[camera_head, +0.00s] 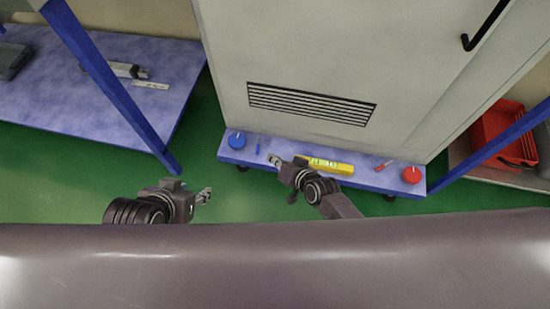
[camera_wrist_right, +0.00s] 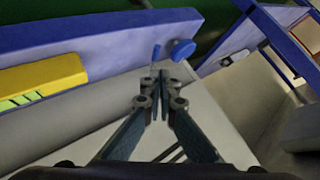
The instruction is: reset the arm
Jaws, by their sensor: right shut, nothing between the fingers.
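My right gripper (camera_head: 273,160) is shut and empty. In the head view it reaches over the low blue shelf (camera_head: 225,154) at the foot of the grey cabinet (camera_head: 310,50). In the right wrist view the fingers of my right gripper (camera_wrist_right: 160,82) meet at their tips, with nothing between them. My left gripper (camera_head: 205,195) is out over the green floor, left of the shelf and apart from it. Its fingers are too small to tell whether they are open.
On the shelf are a blue lid (camera_head: 237,140), a blue stick (camera_head: 258,145), a yellow level (camera_head: 328,165), a red tool (camera_head: 383,166) and a red lid (camera_head: 411,175). A blue table (camera_head: 60,105) stands left, a red crate (camera_head: 490,125) right. Green floor (camera_head: 60,170) is clear.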

